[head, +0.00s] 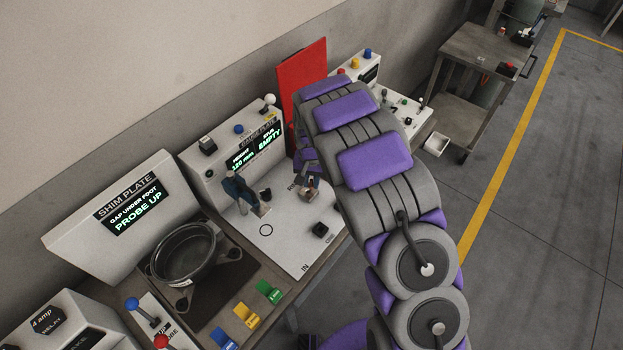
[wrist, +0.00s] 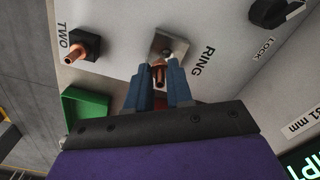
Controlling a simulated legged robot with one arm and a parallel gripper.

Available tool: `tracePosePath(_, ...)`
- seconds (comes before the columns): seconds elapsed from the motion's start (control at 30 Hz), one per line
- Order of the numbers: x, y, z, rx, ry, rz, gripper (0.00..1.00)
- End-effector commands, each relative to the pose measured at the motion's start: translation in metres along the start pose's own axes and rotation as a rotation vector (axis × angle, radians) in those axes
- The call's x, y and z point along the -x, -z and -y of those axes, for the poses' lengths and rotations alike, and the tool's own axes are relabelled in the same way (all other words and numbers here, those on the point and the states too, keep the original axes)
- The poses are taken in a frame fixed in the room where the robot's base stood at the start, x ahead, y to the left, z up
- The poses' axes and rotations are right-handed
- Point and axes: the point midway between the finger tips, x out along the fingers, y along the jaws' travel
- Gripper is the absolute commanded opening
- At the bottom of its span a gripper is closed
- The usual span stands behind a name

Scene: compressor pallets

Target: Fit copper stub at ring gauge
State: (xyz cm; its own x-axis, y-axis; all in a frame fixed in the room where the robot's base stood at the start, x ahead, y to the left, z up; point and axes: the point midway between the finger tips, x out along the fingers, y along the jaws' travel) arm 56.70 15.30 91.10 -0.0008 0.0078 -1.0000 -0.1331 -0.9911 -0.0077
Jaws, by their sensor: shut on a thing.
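My gripper (wrist: 157,68) has blue fingers and is shut on a copper stub (wrist: 159,76) in the wrist view. The stub's end shows between the fingertips, at the near edge of the ring gauge (wrist: 171,45), a square metal block beside the word RING. I cannot tell whether the stub touches the gauge or is inside it. Another copper stub (wrist: 78,53) stands in a black holder by the label TWO. In the head view my gripper (head: 309,178) is over the white plate (head: 285,238), partly hidden by my arm. The gauge display (head: 255,150) reads EMPTY beneath STUB.
A green bin (wrist: 88,106) sits near the fingers in the wrist view. A dark blue upright part (head: 238,190) stands on the plate in the head view. A black block (head: 320,229) is near its front edge. A red panel (head: 303,82) rises behind my arm.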

Motion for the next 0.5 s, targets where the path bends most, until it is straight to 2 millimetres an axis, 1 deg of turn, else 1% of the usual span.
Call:
tracePosePath(0.3,0.0007,0.0005,-0.0081,0.0,0.007,0.002,0.0)
tracePosePath(0.5,0.0008,0.0006,-0.0069,0.0,0.007,0.001,0.0)
